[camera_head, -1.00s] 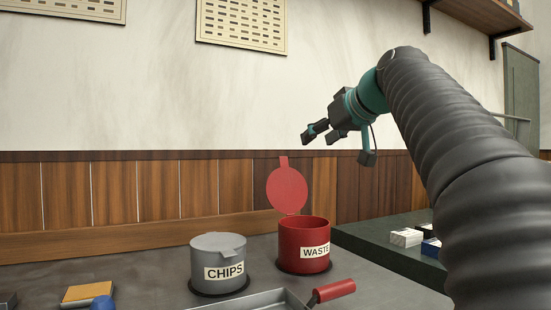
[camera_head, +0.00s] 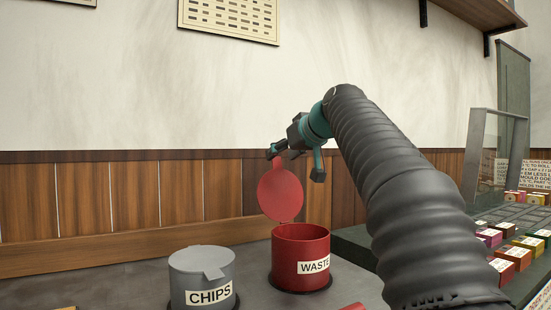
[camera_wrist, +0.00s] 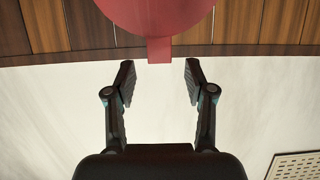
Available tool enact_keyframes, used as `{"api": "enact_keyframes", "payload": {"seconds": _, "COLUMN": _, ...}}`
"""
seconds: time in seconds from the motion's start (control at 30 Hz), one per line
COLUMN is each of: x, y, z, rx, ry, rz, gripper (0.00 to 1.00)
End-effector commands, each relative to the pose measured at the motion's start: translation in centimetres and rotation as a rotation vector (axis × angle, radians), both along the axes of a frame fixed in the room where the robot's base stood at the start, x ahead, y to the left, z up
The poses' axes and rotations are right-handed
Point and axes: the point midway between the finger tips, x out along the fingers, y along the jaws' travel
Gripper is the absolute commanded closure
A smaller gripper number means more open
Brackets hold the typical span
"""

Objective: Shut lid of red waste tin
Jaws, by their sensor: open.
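The red waste tin (camera_head: 288,262), labelled WASTE, stands on the bench with its mouth open. Its round red lid (camera_head: 280,194) stands upright at the back rim, with a tab at the top. My gripper (camera_head: 276,150) is by the top of the lid in the head view. In the wrist view, my gripper (camera_wrist: 159,82) is open with nothing between its fingers. The lid (camera_wrist: 155,14) shows beyond the fingertips there, and its tab (camera_wrist: 159,50) points into the gap, just short of the fingertips. Whether a finger touches the lid cannot be told.
A grey tin (camera_head: 201,274) labelled CHIPS, its lid shut, stands left of the waste tin. Small coloured blocks (camera_head: 506,258) lie in a dark tray at the right. A wooden panelled wall (camera_head: 130,200) is close behind the tins.

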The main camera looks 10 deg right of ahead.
Motion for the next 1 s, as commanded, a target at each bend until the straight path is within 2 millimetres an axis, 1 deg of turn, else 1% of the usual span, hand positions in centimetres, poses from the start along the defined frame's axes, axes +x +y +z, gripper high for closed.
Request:
{"api": "enact_keyframes", "payload": {"seconds": 0.03, "x": 0.8, "y": 0.3, "z": -0.3, "rx": 0.0, "ry": 0.001, "rz": 0.001, "gripper": 0.46}}
{"api": "enact_keyframes", "payload": {"seconds": 0.1, "x": 1.7, "y": 0.5, "z": -0.7, "rx": -0.001, "ry": 0.001, "rz": 0.0, "gripper": 0.46}}
{"api": "enact_keyframes", "payload": {"seconds": 0.3, "x": 3.3, "y": 1.0, "z": -1.4, "rx": 0.0, "ry": -0.001, "rz": -0.001, "gripper": 0.46}}
{"api": "enact_keyframes", "payload": {"seconds": 0.67, "x": 3.6, "y": 1.1, "z": -1.5, "rx": 0.0, "ry": -0.001, "rz": -0.002, "gripper": 0.46}}
{"api": "enact_keyframes", "payload": {"seconds": 0.77, "x": 3.6, "y": 1.1, "z": -1.5, "rx": 0.0, "ry": -0.001, "rz": -0.002, "gripper": 0.68}}
{"api": "enact_keyframes", "payload": {"seconds": 0.8, "x": 3.6, "y": 1.1, "z": -1.5, "rx": 0.0, "ry": -0.001, "rz": -0.002, "gripper": 0.78}}
{"api": "enact_keyframes", "payload": {"seconds": 0.9, "x": 3.6, "y": 1.1, "z": -1.5, "rx": 0.0, "ry": -0.001, "rz": -0.002, "gripper": 1.0}}
{"api": "enact_keyframes", "payload": {"seconds": 1.0, "x": 3.6, "y": 1.1, "z": -1.5, "rx": 0.0, "ry": -0.001, "rz": -0.002, "gripper": 1.0}}
